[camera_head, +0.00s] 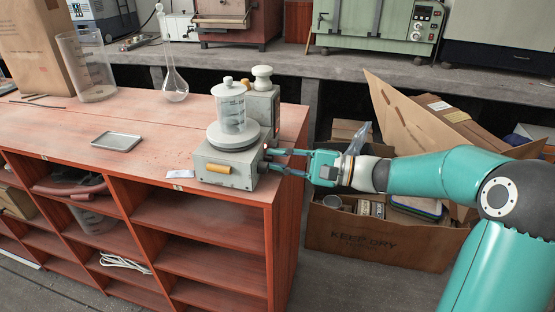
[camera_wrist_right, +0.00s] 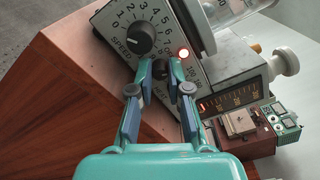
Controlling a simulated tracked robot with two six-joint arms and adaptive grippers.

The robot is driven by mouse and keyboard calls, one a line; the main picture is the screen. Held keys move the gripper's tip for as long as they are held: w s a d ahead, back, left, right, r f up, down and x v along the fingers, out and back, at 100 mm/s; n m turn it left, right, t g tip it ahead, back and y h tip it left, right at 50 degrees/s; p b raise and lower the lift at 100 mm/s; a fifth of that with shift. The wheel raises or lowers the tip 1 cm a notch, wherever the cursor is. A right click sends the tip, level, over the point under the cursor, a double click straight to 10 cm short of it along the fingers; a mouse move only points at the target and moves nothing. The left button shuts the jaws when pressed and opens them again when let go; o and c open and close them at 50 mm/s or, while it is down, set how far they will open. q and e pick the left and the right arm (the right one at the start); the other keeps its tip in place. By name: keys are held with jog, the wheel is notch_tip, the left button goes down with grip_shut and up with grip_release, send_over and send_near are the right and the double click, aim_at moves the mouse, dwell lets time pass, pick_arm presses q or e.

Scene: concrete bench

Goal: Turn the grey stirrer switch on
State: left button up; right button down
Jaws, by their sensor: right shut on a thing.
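The grey stirrer (camera_head: 243,172) sits at the right end of the red wooden cabinet, with a clear beaker (camera_head: 231,114) on its round plate. The right wrist view shows its panel (camera_wrist_right: 215,68), with a black speed dial (camera_wrist_right: 141,37) and a bright red lamp (camera_wrist_right: 184,53). My right gripper (camera_head: 269,160) reaches the stirrer's right side. In the right wrist view its fingers (camera_wrist_right: 162,72) close around a small dark switch (camera_wrist_right: 161,88) below the dial. The fingers partly hide the switch, so its position is unclear. My left gripper is out of view.
On the cabinet top (camera_head: 130,112) are a small grey tray (camera_head: 116,141), a flask (camera_head: 175,84), a large beaker (camera_head: 88,70) and a cardboard box (camera_head: 38,45). An open carton (camera_head: 375,243) stands on the floor below my right arm. Machines line the back bench.

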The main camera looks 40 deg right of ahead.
jog(key=shift+f, duration=0.3)
jog(key=c, duration=1.1)
grip_release()
jog(key=shift+r, duration=0.15)
jog(key=shift+s+d, duration=0.1)
jog(key=v, duration=1.1)
jog(key=shift+s+d, duration=0.3)
